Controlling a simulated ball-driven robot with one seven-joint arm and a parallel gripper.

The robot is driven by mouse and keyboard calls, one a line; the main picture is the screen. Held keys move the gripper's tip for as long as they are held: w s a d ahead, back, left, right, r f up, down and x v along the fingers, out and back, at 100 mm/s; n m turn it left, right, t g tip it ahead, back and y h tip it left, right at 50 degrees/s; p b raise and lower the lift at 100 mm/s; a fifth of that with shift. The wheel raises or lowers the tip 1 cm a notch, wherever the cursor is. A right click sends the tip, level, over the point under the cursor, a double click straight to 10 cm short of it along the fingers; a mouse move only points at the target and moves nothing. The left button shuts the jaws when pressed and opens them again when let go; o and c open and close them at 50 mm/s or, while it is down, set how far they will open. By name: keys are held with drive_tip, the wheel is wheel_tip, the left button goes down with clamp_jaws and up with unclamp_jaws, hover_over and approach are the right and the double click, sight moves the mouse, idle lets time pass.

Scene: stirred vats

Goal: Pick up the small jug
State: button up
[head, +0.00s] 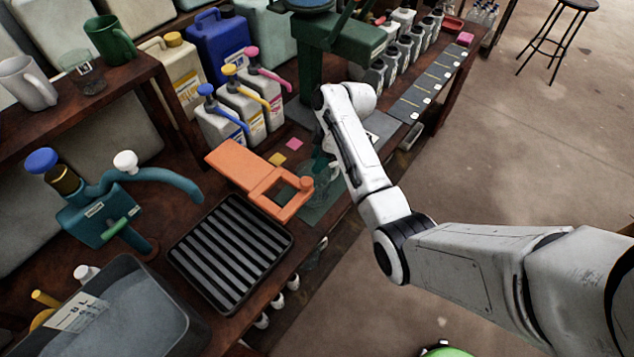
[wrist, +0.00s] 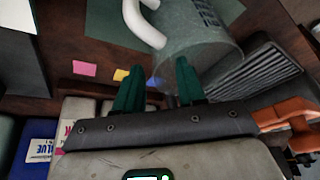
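A clear jug with printed marks and a white handle shows large in the wrist view (wrist: 205,42). It stands on a dark green mat; in the head view it is small and partly hidden by my arm (head: 323,186). My gripper (wrist: 158,62) has two dark green fingers spread apart with nothing between them. The fingertips are close to the jug, and the lower end of its handle (wrist: 150,32) lies just beyond the gap. I cannot tell if they touch. In the head view my gripper (head: 319,163) is mostly hidden behind my wrist.
An orange bracket-like holder (head: 258,178) and a black slatted tray (head: 230,252) are close to the jug. Pump bottles (head: 243,108) stand behind. A dark green stand (head: 310,70) rises beyond.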

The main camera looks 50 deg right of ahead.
hover_over(320, 180)
drive_tip(key=w, duration=0.2)
drive_tip(key=shift+a+f, duration=0.2)
drive_tip(key=shift+f, duration=0.85)
drive_tip(key=shift+a+f, duration=0.2)
drive_tip(key=shift+f, duration=0.8)
drive_tip(key=shift+c, duration=0.5)
clamp_jaws()
